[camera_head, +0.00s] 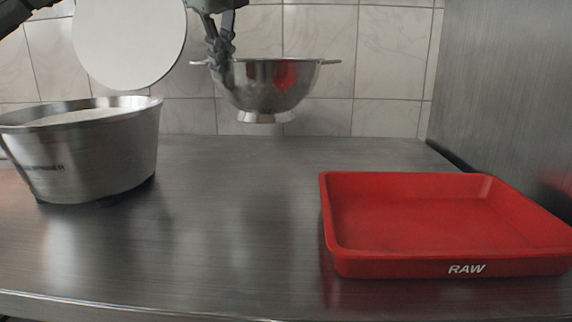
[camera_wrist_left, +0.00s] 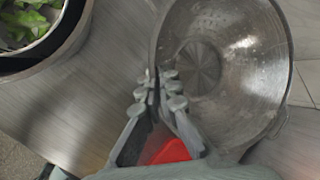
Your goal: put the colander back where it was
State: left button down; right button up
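The colander (camera_head: 270,85) is a shiny steel bowl with two side handles and a foot ring. It hangs upright in the air above the back of the counter, in front of the tiles. My left gripper (camera_head: 222,62) reaches down from above and is shut on the left part of its rim. In the left wrist view, the colander (camera_wrist_left: 228,75) opens toward the camera and the gripper's fingers (camera_wrist_left: 160,90) lie at its rim. My right gripper is not in view.
A steel pot (camera_head: 85,155) stands on the counter at left. A red tray (camera_head: 430,265) marked RAW lies at right, looking empty. The counter (camera_head: 235,220) between them is clear. Green leaves (camera_wrist_left: 25,22) lie in a dark-rimmed container. A metal wall (camera_head: 510,90) bounds the right side.

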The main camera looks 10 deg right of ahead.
pick_arm(q)
jog(key=shift+w+f, duration=0.15)
jog(key=shift+f, duration=0.25)
notch_tip(320, 180, down, 9)
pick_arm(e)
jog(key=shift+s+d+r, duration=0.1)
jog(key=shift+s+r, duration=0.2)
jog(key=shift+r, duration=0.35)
pick_arm(q)
jog(key=shift+f+b, duration=0.2)
jog(key=shift+b, duration=0.15)
jog(key=c, duration=2.2)
grip_release()
jog(key=shift+f, duration=0.15)
jog(key=shift+o, duration=2.4)
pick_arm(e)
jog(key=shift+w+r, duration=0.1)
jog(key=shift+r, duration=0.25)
